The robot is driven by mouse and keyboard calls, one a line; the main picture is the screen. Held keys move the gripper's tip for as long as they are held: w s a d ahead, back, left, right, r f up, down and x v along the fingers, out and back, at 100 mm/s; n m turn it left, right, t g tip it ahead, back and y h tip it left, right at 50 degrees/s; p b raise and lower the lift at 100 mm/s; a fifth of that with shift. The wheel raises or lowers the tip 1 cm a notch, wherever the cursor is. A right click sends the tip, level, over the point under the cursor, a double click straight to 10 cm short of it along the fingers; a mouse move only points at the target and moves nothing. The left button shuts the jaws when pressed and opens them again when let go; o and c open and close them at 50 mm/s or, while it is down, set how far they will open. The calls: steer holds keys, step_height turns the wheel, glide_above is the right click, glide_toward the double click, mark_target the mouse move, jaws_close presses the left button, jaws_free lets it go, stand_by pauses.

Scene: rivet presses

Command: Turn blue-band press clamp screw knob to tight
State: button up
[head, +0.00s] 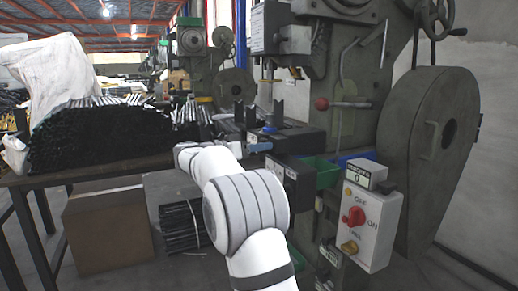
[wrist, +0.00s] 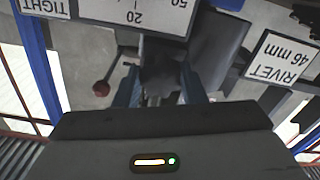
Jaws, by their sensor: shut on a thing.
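The blue-band press (head: 350,60) stands at the right in the head view, with a blue band (head: 268,129) low on its tooling. My white arm reaches to its front, and my gripper (head: 258,144) is small and partly hidden there. In the wrist view my gripper (wrist: 160,88) has its two bluish fingers on either side of a dark clamp screw knob (wrist: 160,74), shut on it. The knob's pointer and exact angle cannot be made out. A TIGHT label (wrist: 45,6) shows upside down at the top left, next to a scale plate (wrist: 135,16).
A RIVET 46 mm plate (wrist: 283,58) is right of my gripper in the wrist view. A switch box (head: 362,222) with a red knob and a green bin (head: 326,172) stand close to my arm. A table with dark rods (head: 100,135) is at left.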

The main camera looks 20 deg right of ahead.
steer(key=shift+f, duration=0.1)
stand_by(0.3)
steer(key=o, duration=1)
steer(key=a+p, duration=0.2)
steer(key=a, duration=0.5)
steer(key=shift+a+p, duration=0.35)
steer(key=shift+a, duration=0.05)
steer(key=shift+s, duration=0.1)
